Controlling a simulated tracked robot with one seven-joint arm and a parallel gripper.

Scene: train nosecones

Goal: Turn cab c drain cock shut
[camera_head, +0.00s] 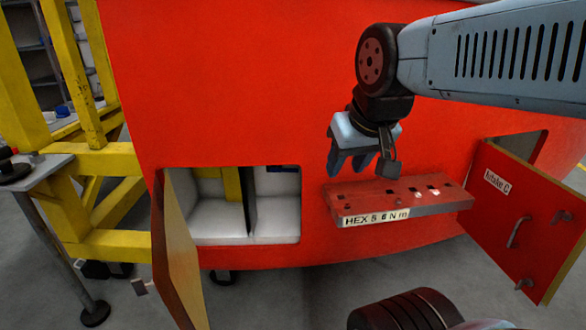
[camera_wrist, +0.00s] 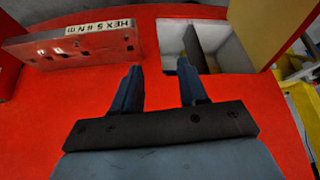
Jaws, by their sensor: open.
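My gripper (camera_head: 358,158) is open and empty in front of the red cab wall (camera_head: 240,80), above and left of the middle of a red ledge. In the wrist view my gripper (camera_wrist: 160,88) shows two dark fingers spread apart, with the wall behind them. An open hatch (camera_head: 248,205) at lower left shows a white-lined, divided compartment with its door (camera_head: 178,250) swung out. A second door (camera_head: 525,222), labelled "Intake C", stands open at the right; its bay is mostly out of sight. I cannot make out a drain cock in either view.
A yellow frame (camera_head: 95,160) and a grey stand (camera_head: 45,172) are at the left. Grey floor (camera_head: 270,295) lies below the cab.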

